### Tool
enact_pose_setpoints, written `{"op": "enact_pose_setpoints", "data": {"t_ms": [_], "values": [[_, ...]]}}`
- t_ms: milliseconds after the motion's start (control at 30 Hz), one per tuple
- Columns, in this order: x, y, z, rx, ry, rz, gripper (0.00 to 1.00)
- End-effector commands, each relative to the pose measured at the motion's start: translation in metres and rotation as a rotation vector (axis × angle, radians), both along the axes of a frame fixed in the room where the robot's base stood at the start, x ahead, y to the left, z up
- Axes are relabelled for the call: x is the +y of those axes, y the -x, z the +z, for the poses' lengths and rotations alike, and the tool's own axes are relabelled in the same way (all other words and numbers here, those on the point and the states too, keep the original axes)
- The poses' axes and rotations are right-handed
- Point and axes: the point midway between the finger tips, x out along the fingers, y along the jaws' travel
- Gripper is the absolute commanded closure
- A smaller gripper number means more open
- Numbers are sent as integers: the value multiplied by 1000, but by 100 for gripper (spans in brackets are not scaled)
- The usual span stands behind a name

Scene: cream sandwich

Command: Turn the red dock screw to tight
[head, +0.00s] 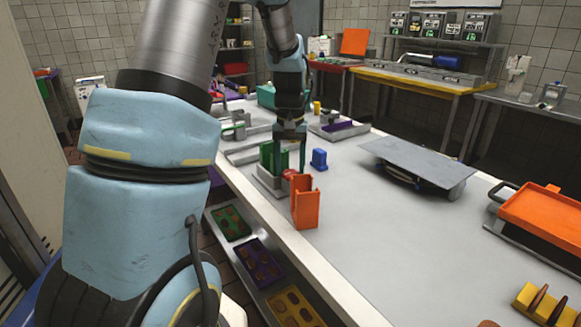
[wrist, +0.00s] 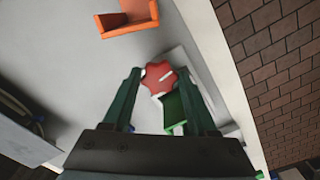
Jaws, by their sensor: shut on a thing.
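The red dock screw (wrist: 160,76) has a lobed, star-like head with a pale line across it. In the wrist view it sits between the fingertips of my gripper (wrist: 158,78). My gripper is shut on the screw head from above. In the head view the screw (head: 289,175) shows as a small red patch under my gripper (head: 290,168), partly hidden by a finger. The screw sits at the end of a grey dock (head: 268,182) that bears a green part (head: 267,156). The green part also shows in the wrist view (wrist: 175,112), beside a finger.
An orange open holder (head: 306,206) stands just in front of the screw, and a small blue block (head: 319,158) stands to its right. A grey raised plate (head: 420,160) and an orange tray (head: 548,215) lie farther right. The table's front edge is close to the dock.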

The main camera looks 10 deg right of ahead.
Motion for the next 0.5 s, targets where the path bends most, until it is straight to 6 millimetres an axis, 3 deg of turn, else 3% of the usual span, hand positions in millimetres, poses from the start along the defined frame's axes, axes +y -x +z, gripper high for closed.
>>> {"op": "enact_pose_setpoints", "data": {"t_ms": [433,467,500], "values": [[0,0,1,-2,0,-11,97],[0,0,1,-2,0,-11,40],[0,0,1,-2,0,-10,36]]}}
